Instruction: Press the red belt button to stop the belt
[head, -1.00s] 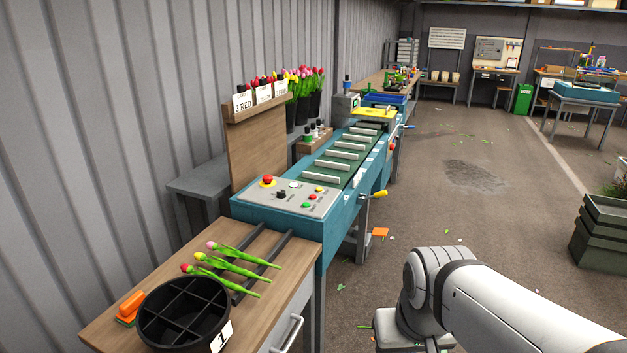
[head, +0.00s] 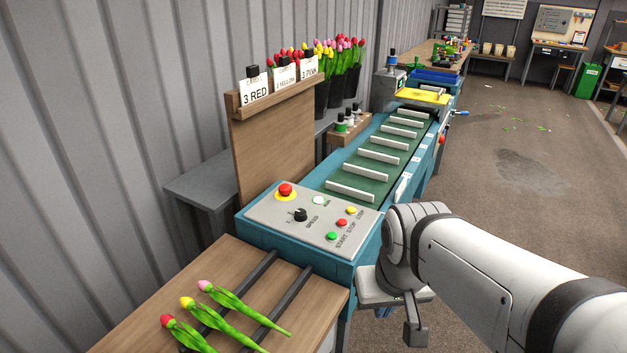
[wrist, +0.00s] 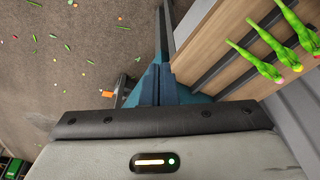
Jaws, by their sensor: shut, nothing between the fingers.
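The grey control panel (head: 312,217) sits on the near end of the teal belt machine. A small red button (head: 342,222) is on its right side, between a green button (head: 331,236) and a yellow one (head: 351,210). A larger red mushroom button (head: 285,190) on a yellow ring is at its back left. The belt (head: 373,162) is green with white slats. My gripper (wrist: 158,72) is shut and empty in the wrist view, pointing down past the teal machine's edge. My arm is right of the panel in the head view, apart from the buttons.
Three tulips (head: 220,313) lie across dark rails on the wooden table in front of the panel. A wooden board (head: 272,140) with label cards stands behind the panel, and tulip buckets (head: 343,92) beyond it. Open floor (head: 530,170) lies to the right.

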